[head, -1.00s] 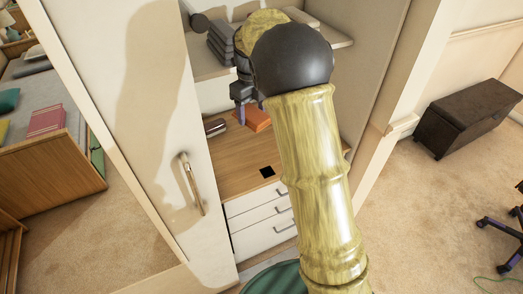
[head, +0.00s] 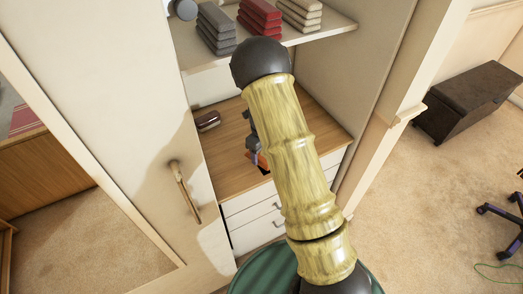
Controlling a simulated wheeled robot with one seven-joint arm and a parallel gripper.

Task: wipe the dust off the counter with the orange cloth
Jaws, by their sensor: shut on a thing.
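The wooden counter (head: 225,168) is inside an open cupboard, above white drawers. My gripper (head: 256,150) is low over the counter, partly hidden behind my arm. It is shut on the orange cloth (head: 260,159), of which only a small edge shows. A dark patch (head: 265,171), which looks like the dust, shows just below the cloth's edge. The cloth seems to lie at or over part of this patch; whether it touches the counter is hard to tell.
A dark red-brown object (head: 208,121) lies on the counter's left. The shelf (head: 335,24) above holds grey (head: 216,28), red (head: 260,14) and beige (head: 301,14) folded stacks. The white door (head: 120,110) stands open at left; the cupboard's side wall (head: 360,80) bounds the right.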

